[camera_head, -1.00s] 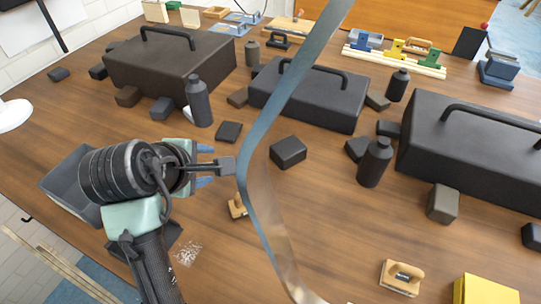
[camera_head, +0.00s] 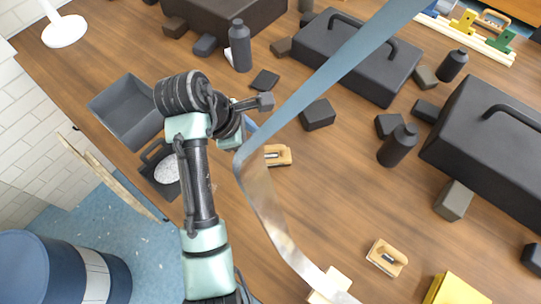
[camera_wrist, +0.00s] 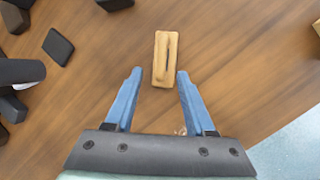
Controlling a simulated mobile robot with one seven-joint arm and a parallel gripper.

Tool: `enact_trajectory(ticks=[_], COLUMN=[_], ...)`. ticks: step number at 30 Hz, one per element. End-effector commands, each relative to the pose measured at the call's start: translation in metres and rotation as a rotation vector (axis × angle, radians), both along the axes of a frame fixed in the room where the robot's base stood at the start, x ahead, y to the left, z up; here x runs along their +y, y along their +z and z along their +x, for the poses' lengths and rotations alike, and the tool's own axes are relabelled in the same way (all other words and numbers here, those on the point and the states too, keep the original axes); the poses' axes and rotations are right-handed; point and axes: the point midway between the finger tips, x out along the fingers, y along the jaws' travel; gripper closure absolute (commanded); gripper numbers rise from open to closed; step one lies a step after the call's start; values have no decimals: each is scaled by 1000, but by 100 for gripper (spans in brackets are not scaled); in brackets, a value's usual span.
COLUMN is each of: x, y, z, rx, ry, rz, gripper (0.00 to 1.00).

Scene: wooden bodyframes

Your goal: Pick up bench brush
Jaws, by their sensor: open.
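A small light-wood piece with a dark slot along its top (camera_wrist: 166,52) lies on the table just ahead of my gripper (camera_wrist: 159,73) in the wrist view. My gripper is open, its two blue fingers apart and empty, pointing to either side of the piece's near end. The same piece seems to show in the head view (camera_head: 278,155), beside the gripper (camera_head: 250,130), partly behind a curved blue-grey band. A similar wooden piece (camera_head: 386,257) lies nearer the front. I cannot tell for certain which of these is the bench brush.
A grey open bin (camera_head: 125,108) and a dark pan with white bits (camera_head: 167,168) are left of my arm. A black case (camera_head: 345,57), black bottle (camera_head: 397,145) and dark blocks (camera_head: 318,114) stand behind and right. A curved band (camera_head: 330,85) crosses the view.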

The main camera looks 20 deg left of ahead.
Motion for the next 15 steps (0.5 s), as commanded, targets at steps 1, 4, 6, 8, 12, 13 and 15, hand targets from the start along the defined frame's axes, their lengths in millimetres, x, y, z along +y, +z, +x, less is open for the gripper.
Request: enact_trajectory(ticks=[1, 4, 6, 8, 12, 13, 15], x=[-1, -2, -4, -6, -12, -13, -15], y=[-4, -8, -13, -21, -42, -45, -52], z=[1, 3, 4, 5, 11, 13, 15], rx=[1, 0, 0, 2, 3, 1, 1], ry=[0, 0, 0, -1, -1, -1, -1], rz=[0, 1, 1, 0, 0, 1, 1], gripper=[45, 45, 45, 45, 45, 45, 45])
